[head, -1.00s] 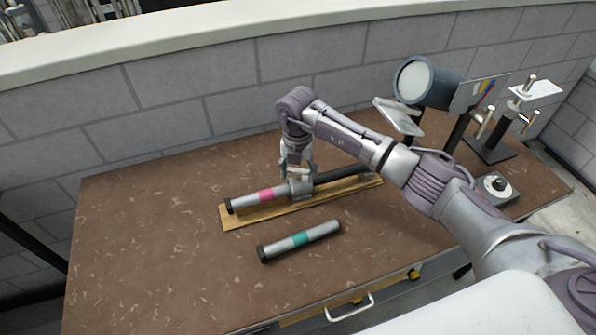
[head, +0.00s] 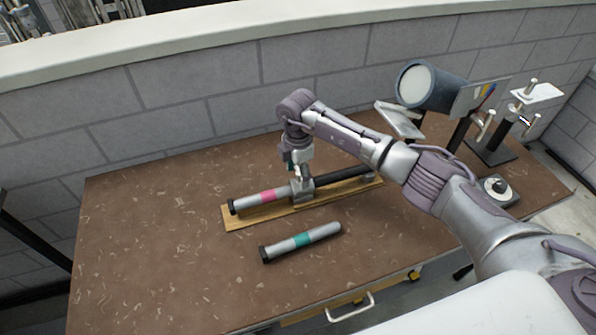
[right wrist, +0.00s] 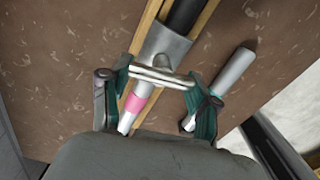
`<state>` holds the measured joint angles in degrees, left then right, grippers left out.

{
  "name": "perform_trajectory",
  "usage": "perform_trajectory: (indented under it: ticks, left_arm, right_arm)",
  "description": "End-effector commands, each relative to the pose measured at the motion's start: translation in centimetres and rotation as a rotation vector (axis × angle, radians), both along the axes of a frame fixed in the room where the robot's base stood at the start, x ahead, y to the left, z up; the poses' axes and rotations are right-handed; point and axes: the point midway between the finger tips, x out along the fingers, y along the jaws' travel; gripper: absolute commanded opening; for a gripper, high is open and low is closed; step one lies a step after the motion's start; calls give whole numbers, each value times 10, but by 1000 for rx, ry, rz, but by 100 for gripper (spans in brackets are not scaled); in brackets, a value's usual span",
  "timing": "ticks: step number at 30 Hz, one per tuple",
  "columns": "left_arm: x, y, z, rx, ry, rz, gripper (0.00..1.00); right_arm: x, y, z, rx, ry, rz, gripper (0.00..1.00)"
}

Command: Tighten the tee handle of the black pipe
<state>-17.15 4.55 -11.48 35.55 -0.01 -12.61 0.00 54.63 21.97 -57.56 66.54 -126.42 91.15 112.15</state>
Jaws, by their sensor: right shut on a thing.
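The black pipe (head: 345,173) lies along a wooden board (head: 240,219), its near end in a silver clamp block (head: 303,192). A grey pipe with a pink band (head: 268,195) comes out of the block's other side. My right gripper (head: 300,174) points down over the block. In the right wrist view, the silver tee handle (right wrist: 162,76) spans between the two green-padded fingers of my right gripper (right wrist: 163,92), which is shut on it. The black pipe (right wrist: 183,14) and block (right wrist: 165,48) show beyond the handle. My left gripper is out of view.
A loose grey pipe with a teal band (head: 303,239) lies in front of the board. A round lamp-like device (head: 425,85), a metal stand (head: 497,140) and a dial box (head: 497,190) stand at the right. The table's left side is clear; a brick wall (head: 165,115) runs behind.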

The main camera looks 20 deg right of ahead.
Motion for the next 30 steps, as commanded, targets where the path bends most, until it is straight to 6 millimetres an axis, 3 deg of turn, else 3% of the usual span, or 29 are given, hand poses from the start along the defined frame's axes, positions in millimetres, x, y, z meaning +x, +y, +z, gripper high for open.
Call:
perform_trajectory:
  ticks: [9, 24, 25, 29, 30]
  left_arm:
    - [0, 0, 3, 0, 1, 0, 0]
    - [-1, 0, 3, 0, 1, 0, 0]
    - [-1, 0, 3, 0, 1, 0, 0]
    - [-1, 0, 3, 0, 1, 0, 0]
    - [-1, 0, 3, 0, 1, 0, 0]
  right_arm:
    - [1, 0, 1, -1, -1, -105, 26]
    - [1, 0, 0, -1, -1, -121, 26]
    - [1, 0, 0, -1, -1, -120, 64]
    - [1, 0, 0, -1, -1, -120, 86]
    - [1, 0, 0, -1, -1, -120, 88]
